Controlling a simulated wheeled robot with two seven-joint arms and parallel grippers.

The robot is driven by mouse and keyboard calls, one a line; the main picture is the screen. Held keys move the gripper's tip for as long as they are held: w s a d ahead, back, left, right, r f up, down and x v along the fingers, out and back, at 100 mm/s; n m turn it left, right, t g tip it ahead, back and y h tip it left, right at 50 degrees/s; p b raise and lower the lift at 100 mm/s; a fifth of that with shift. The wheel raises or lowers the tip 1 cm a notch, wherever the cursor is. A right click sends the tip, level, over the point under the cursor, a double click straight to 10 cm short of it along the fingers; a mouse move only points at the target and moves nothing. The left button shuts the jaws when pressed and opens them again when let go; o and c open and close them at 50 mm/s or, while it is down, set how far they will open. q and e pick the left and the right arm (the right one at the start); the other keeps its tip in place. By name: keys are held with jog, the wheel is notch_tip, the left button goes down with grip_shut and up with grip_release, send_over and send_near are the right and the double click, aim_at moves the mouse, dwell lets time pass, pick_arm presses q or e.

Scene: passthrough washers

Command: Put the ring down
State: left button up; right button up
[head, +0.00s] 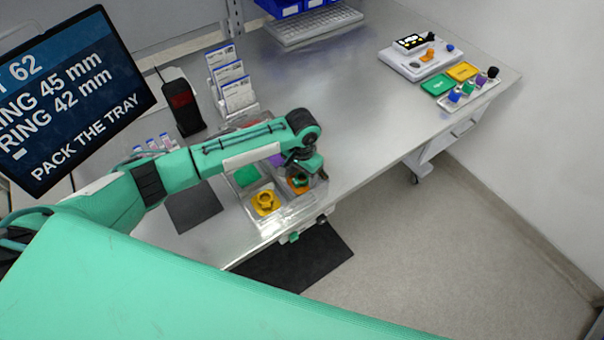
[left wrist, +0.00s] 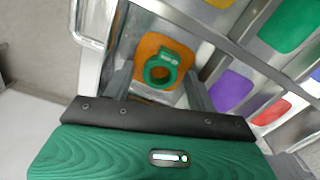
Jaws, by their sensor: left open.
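A green ring (left wrist: 160,70) with a small tab lies on an orange pad (left wrist: 180,47) in one compartment of a clear tray (left wrist: 185,18). My left gripper (left wrist: 158,76) is open, with one finger on each side of the ring; whether they touch it I cannot tell. In the head view my left gripper (head: 301,172) is low over the right part of the tray (head: 262,228) and partly hides the ring. A yellow ring (head: 264,201) sits in the compartment to the left. My right gripper is not in view.
A screen (head: 70,100) stands at the left. A dark handheld device (head: 182,105) and white card boxes (head: 232,80) stand behind the tray. A white scale (head: 420,60) and a small rack (head: 468,96) are at the far right. The table's middle (head: 350,110) is clear.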

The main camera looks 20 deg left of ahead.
pick_arm(q)
notch_tip(320, 180, up, 12)
jog(key=b, duration=0.2)
jog(key=shift+b, duration=0.35)
